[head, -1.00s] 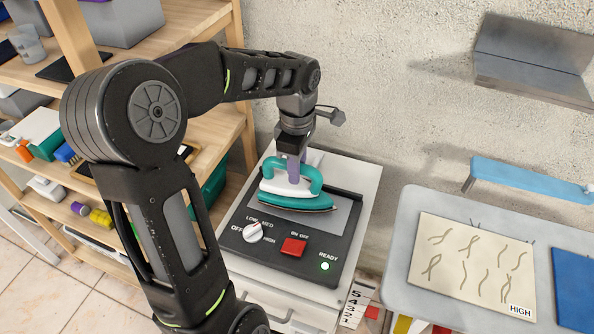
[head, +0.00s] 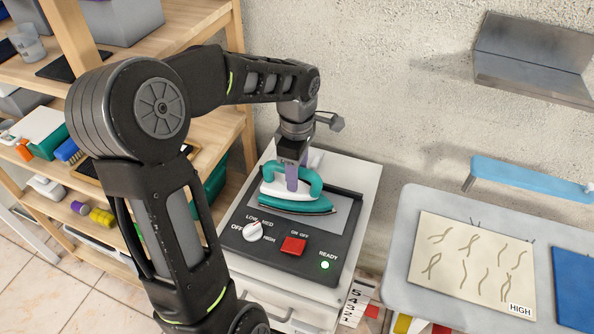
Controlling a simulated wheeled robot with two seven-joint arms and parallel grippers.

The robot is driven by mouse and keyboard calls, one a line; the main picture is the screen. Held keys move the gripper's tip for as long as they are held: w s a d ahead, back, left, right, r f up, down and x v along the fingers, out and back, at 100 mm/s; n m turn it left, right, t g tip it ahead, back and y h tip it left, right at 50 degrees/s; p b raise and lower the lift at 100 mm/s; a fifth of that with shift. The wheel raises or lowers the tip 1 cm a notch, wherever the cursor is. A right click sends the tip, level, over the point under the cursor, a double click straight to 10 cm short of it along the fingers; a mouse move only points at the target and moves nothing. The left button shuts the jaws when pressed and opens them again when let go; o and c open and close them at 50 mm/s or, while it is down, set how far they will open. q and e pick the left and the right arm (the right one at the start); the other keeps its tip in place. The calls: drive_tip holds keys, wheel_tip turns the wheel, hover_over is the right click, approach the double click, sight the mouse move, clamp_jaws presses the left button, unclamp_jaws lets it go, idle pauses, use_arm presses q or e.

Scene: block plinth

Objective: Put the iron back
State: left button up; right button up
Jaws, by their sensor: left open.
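The teal and white iron (head: 297,207) sits flat on the grey plate of the black control base (head: 236,243), on top of a white cabinet. My left gripper (head: 291,184) points down at the iron's handle, with its purple fingers at the grip. It is open, and the view does not show clearly whether the fingers touch the handle. The base has a white dial (head: 253,231), a red switch (head: 293,245) and a lit green READY light (head: 325,265). My right gripper is not in view.
Wooden shelves (head: 238,60) with boxes and small items stand at the left. At the right is a grey board (head: 393,265) with a cream cloth (head: 470,262) marked HIGH and a blue cloth (head: 575,290). A blue ledge (head: 530,180) and metal bracket (head: 535,70) are on the wall.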

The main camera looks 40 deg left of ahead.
use_arm(q)
drive_tip(key=shift+r, duration=0.1)
wheel_tip(320, 180, up, 12)
idle(0.5)
idle(0.5)
